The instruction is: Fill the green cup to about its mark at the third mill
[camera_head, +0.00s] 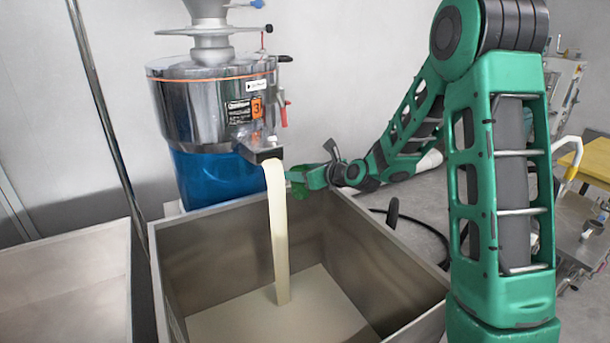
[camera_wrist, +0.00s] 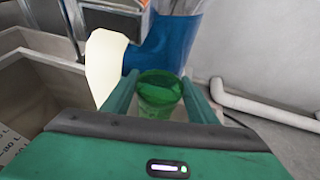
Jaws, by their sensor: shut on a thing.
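The third mill (camera_head: 215,110) is a steel drum with an orange "3" label and a blue lower body. A thick cream stream (camera_head: 278,230) pours from its spout (camera_head: 262,150) into the steel tub below. My gripper (camera_head: 306,178) is shut on the green cup (camera_head: 298,186) just right of the stream and near the tub's back rim. In the wrist view the cup (camera_wrist: 160,92) stands between the two fingers, with the stream (camera_wrist: 104,65) to its left and apart from it. The cup's mark and fill level cannot be made out.
The steel tub (camera_head: 205,262) holds a pale cream layer (camera_head: 320,310). A second tub (camera_head: 65,290) stands at the left, with a thin steel pole (camera_head: 105,125) beside it. A white pipe (camera_wrist: 260,110) runs along the wall. Black hose (camera_head: 430,228) lies on the floor at right.

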